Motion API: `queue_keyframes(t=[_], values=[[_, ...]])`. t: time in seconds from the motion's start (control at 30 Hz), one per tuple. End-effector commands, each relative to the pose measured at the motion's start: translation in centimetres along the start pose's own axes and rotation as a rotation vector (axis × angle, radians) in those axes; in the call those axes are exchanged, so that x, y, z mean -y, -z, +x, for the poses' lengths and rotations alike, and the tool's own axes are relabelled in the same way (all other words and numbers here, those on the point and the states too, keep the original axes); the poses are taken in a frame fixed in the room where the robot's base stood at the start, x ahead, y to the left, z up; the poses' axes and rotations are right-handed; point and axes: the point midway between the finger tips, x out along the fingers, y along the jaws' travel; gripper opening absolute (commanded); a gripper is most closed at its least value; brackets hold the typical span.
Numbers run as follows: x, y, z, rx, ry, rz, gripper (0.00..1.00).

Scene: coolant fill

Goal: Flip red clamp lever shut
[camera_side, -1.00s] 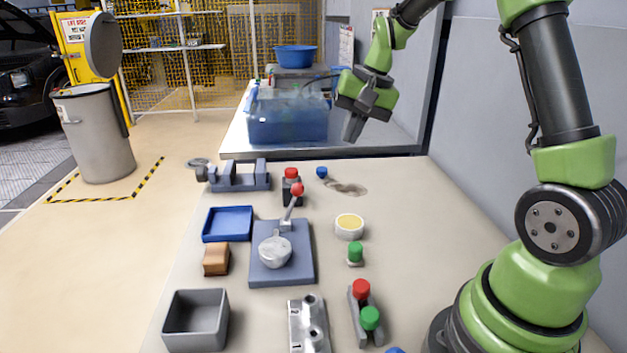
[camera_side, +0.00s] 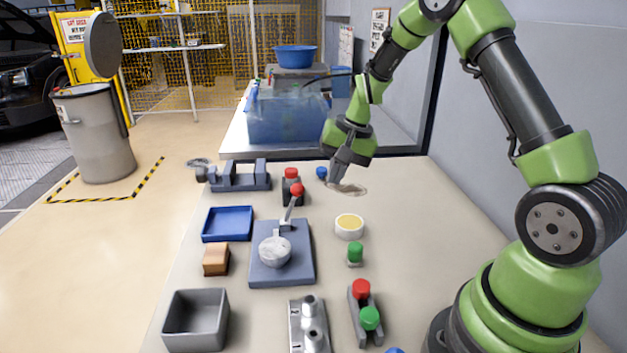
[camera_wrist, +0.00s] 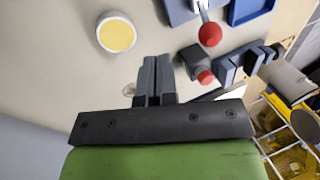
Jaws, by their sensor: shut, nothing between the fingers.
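The clamp lever with its red ball knob (camera_side: 297,189) stands up at a tilt from the blue-grey clamp plate (camera_side: 262,276), with a round metal part (camera_side: 275,252) on the plate. The knob also shows in the wrist view (camera_wrist: 210,34) at the upper right. My gripper (camera_side: 336,180) is low over the table, to the right of the lever and apart from it. In the wrist view its fingers (camera_wrist: 155,72) are together and empty.
A dark block with a red top (camera_side: 291,174) stands just behind the knob. A white cup with yellow contents (camera_side: 349,227) and a green-capped item (camera_side: 355,254) stand right of the plate. A blue cap (camera_side: 321,172) lies near my gripper. A grey slotted rack (camera_side: 240,180) stands at the back left.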

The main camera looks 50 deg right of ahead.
Motion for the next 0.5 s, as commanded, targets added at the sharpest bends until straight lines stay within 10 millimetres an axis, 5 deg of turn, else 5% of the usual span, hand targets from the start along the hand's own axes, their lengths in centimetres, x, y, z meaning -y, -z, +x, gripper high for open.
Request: queue_keyframes(t=[0.1,0.5], values=[[0.7,0.0,2.0,0.001,-0.001,-0.004,0.0],[3.5,0.2,3.3,-0.002,0.0,0.0,0.0]])
